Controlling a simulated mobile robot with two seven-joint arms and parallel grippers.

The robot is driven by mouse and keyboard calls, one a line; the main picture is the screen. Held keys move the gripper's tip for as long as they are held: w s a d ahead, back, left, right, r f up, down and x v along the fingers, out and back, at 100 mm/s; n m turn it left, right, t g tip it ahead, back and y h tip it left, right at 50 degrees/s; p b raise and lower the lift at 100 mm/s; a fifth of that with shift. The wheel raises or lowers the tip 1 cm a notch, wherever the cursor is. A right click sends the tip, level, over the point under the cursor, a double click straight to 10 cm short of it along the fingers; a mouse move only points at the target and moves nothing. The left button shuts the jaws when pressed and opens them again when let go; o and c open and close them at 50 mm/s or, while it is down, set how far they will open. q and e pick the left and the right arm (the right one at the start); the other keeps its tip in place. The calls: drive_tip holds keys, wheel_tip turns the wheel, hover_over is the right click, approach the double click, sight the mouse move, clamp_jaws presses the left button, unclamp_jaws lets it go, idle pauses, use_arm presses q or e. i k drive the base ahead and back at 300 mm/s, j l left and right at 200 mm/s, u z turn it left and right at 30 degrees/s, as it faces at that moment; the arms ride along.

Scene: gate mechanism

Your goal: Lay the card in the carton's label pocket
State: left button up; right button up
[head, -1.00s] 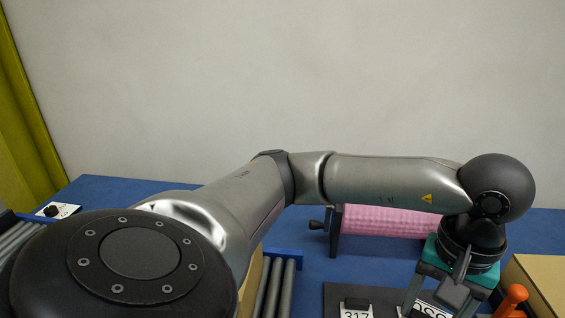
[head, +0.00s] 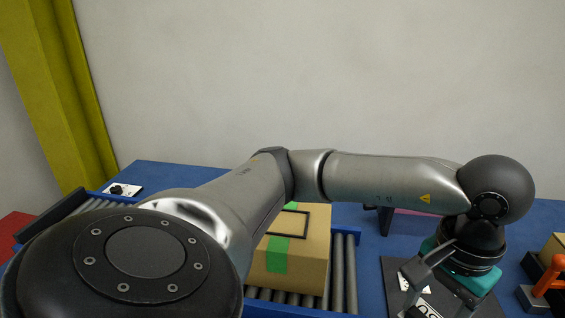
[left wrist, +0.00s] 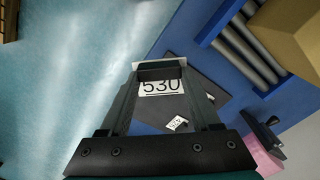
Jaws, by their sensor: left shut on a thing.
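My left gripper (head: 430,296) is at the lower right of the head view, above a dark mat (head: 398,265). In the left wrist view its fingertips (left wrist: 160,71) are closed on a white card (left wrist: 160,86) printed 530. The card's lower part also shows in the head view (head: 428,311). The carton (head: 305,262), brown with green tape, stands on rollers left of the gripper, partly behind my arm. A black rectangular frame, the label pocket (head: 306,226), lies on its top. My right gripper is out of view.
Another white card (left wrist: 177,124) lies on the mat. Grey rollers (head: 345,270) run beside the carton. An orange-handled object (head: 548,277) stands at the far right. A knob on a white plate (head: 122,190) is at the back left.

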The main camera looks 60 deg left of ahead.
sight(284, 222)
drive_tip(key=u, duration=1.15)
